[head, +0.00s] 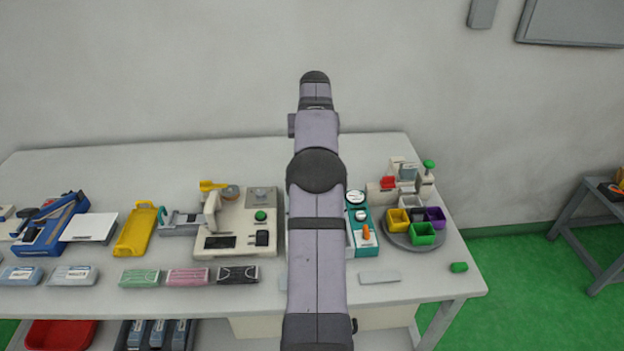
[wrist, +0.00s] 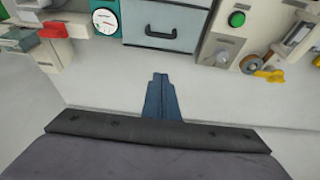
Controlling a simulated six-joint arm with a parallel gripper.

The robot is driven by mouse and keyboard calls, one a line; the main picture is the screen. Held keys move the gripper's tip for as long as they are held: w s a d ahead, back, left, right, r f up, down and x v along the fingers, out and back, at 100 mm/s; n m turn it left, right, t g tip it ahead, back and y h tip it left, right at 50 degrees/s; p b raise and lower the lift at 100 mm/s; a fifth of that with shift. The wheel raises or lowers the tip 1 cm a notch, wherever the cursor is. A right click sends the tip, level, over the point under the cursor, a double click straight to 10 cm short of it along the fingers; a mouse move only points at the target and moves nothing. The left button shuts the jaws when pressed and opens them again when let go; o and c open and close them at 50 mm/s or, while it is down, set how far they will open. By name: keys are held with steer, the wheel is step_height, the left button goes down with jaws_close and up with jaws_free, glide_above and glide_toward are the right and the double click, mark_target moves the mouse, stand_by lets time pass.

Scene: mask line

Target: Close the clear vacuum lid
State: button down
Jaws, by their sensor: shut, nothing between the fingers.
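In the wrist view, a grey, see-through-looking panel with a bar handle (wrist: 160,32) stands at the top middle, between a teal unit with a round gauge and a beige machine; I take it to be the vacuum lid. Its angle is hard to judge from here. In the head view my arm hides most of that unit. My gripper (wrist: 160,78) is shut and empty, its blue fingers together. In the picture it points at the panel from below, apart from it, near the table's back edge. I cannot make out the gripper in the head view.
The teal gauge unit (head: 356,198) and a round tray (head: 400,243) with coloured cups stand right of my arm. The beige machine (head: 236,240) with a green button stands left. Masks lie along the front. A bare table strip (wrist: 230,105) lies around my fingers.

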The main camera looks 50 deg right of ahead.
steer(key=p+x, duration=0.3)
steer(key=x, duration=0.6)
steer(key=shift+w+f+p, duration=0.1)
steer(key=shift+f+p, duration=0.2)
steer(key=shift+f, duration=0.05)
steer(key=shift+s+a+f+p, duration=0.25)
steer(key=shift+s+a+p, duration=0.2)
steer(key=shift+s+a, duration=0.2)
steer(key=shift+s+a+f+p, duration=0.25)
steer(key=shift+s+a+p, duration=0.15)
steer(key=shift+s+a, duration=0.3)
steer(key=s+a+b, duration=0.3)
steer(key=s+a, duration=0.7)
steer(key=shift+b, duration=0.4)
steer(key=shift+f, duration=0.1)
steer(key=shift+s+a, duration=0.1)
